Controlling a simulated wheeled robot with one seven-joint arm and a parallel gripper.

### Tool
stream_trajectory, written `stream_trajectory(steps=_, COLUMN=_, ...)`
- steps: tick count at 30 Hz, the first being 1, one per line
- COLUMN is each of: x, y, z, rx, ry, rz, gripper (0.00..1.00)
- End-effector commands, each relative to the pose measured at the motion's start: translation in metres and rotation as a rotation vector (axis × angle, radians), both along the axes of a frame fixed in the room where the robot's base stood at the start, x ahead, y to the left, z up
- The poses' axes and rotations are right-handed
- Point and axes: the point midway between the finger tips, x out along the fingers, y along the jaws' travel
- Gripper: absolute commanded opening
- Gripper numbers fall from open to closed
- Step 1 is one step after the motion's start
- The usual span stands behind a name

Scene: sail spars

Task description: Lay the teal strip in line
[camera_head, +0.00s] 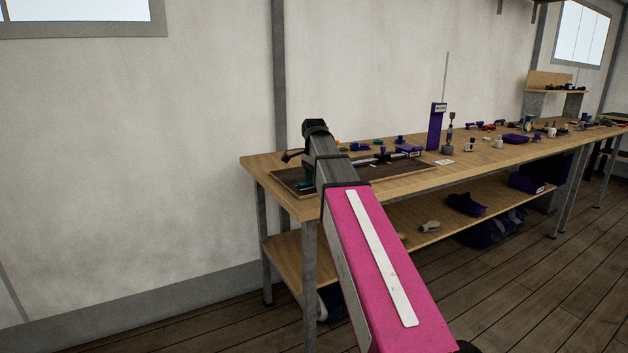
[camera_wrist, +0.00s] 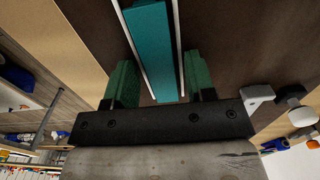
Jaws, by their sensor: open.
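In the wrist view the teal strip (camera_wrist: 152,40) runs lengthwise over the dark brown mat, with its near end close to my gripper's palm. A thin white line or edge runs along each side of it. My gripper (camera_wrist: 160,68) is open, with one green finger on each side of the strip and a gap to both. I cannot tell how high the fingers are above the mat. In the head view my arm reaches over the dark mat (camera_head: 402,169) at the bench's left end and hides most of that area; the strip cannot be made out there.
The wooden bench (camera_head: 262,165) stands along the wall. A tall purple stand (camera_head: 435,130) is behind the mat's right end. A small white card (camera_head: 444,162) and several tools lie farther right. A lower shelf (camera_head: 400,215) holds bags and a purple bin (camera_head: 524,182).

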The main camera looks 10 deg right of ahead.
Motion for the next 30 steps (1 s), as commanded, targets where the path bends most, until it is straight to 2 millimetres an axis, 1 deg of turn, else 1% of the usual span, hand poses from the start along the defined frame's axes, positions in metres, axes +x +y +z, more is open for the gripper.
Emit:
stream_trajectory(steps=4, x=0.000, y=0.000, z=0.001, rx=0.000, ry=0.000, rz=0.000, gripper=0.50)
stream_trajectory(steps=8, x=0.000, y=0.000, z=0.007, rx=0.000, ry=0.000, rz=0.000, gripper=0.50)
stream_trajectory(steps=30, x=0.001, y=0.000, z=0.068, rx=0.000, ry=-0.001, rz=0.000, gripper=0.50)
